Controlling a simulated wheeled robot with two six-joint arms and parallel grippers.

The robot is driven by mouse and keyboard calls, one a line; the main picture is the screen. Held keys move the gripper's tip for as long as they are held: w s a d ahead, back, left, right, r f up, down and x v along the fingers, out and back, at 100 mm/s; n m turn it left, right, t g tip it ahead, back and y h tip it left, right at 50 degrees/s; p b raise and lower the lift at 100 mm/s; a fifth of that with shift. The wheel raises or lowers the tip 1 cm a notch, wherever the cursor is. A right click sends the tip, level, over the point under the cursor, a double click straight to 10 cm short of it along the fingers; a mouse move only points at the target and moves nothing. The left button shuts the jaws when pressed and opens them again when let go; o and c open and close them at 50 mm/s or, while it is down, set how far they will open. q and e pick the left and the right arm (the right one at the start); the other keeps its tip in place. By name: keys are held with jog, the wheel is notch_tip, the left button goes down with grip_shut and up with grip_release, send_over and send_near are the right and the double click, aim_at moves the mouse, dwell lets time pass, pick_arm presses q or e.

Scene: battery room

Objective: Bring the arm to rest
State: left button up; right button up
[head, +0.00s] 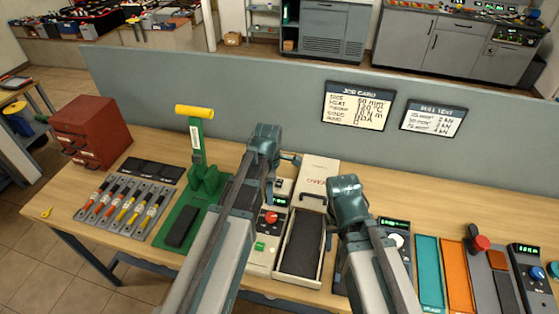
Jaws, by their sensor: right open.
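My two arms reach up from the bottom of the head view over the workbench (410,178). My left gripper (270,165) is above the middle of the bench, near the green press. Its fingers are mostly hidden, so I cannot tell its jaw state. My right gripper (348,205) is to the right of it, over the area beside the dark-lined tray (302,246). It is open, and I see nothing held in it. The arm links hide parts of the bench below.
A green press with a yellow handle (194,112), a rack of coloured tools (125,208) and a red drawer box (91,133) stand left. Teal (429,272) and orange (457,274) strips and devices are on the right. A grey partition (240,95) runs behind.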

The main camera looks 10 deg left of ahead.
pick_arm(q)
jog(key=s+d+f+m+b, duration=0.3)
jog(key=s+d+m, duration=0.2)
jog(key=m, duration=0.7)
jog(key=s+d+f+m+y+b, duration=0.1)
jog(key=s+d+f+m+b, duration=0.3)
jog(key=s+m, duration=0.5)
jog(key=d+m, duration=0.1)
jog(key=m, duration=0.2)
jog(key=shift+s+d+f+m, duration=0.15)
jog(key=shift+s+d+m, duration=0.1)
jog(key=shift+d+m, duration=0.05)
